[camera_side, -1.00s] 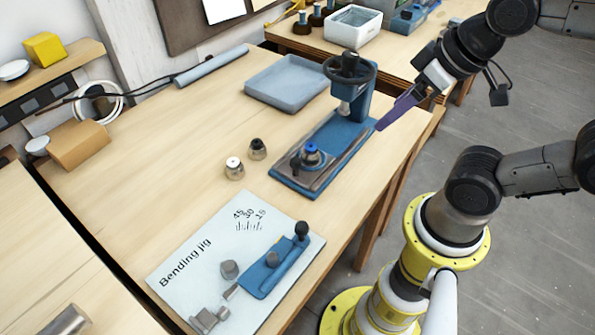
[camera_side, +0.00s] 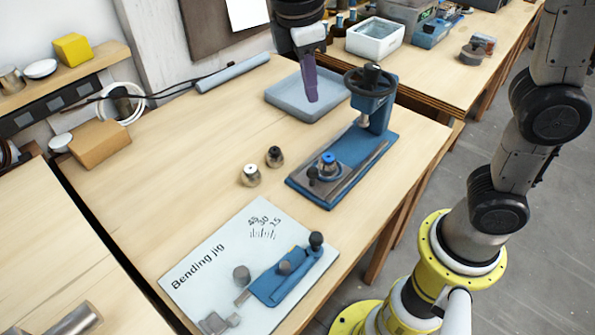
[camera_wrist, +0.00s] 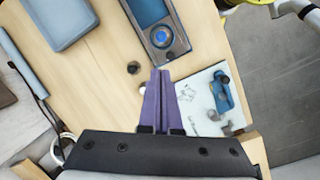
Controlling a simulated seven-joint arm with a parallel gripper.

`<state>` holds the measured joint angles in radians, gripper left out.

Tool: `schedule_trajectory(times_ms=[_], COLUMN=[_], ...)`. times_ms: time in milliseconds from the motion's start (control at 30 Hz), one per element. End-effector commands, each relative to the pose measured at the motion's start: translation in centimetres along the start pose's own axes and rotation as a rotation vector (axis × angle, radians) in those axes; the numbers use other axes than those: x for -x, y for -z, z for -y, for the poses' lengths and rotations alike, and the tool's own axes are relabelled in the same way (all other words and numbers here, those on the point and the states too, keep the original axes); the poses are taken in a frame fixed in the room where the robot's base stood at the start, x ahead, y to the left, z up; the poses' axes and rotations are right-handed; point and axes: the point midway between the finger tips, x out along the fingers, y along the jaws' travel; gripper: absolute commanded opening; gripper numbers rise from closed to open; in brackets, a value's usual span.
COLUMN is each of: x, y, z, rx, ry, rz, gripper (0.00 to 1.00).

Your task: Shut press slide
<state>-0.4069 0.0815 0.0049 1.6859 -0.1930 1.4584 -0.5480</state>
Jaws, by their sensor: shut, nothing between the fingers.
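The blue press (camera_side: 372,98) stands near the table's right edge, with a dark handwheel on top and a long base reaching toward the front. Its slide (camera_side: 327,171), a grey plate with a dark knob and a blue-topped part on it, sits at the front end of the base, away from the press head. In the wrist view the slide (camera_wrist: 162,42) shows beyond my fingertips. My gripper (camera_side: 312,98) has purple fingers, shut and empty, pointing down. In the side view it appears over the blue-grey tray, left of the press head and apart from the press.
The blue-grey tray (camera_side: 285,95) lies behind the press. Two small knobbed parts, one white-topped (camera_side: 251,175) and one black-topped (camera_side: 275,156), stand left of the slide. A bending jig board (camera_side: 205,290) lies in front. The table's middle left is clear.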

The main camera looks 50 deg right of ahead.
Motion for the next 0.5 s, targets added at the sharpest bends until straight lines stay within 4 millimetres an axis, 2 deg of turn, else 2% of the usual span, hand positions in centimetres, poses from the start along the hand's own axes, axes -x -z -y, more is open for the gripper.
schedule_trajectory(times_ms=[33, 100, 233, 333, 500], x=[-0.8, -1.8, -3.9, -5.5, -6.5], y=[2.4, 5.1, 9.0, 10.7, 11.4], z=[0.2, 0.8, 2.2, 3.5, 4.8], rx=[0.059, 0.12, 0.204, 0.25, 0.286], ry=[0.009, 0.016, 0.023, 0.033, 0.036], rz=[0.037, 0.078, 0.132, 0.168, 0.19], gripper=[0.0, 0.0, 0.0, 0.0, 0.0])
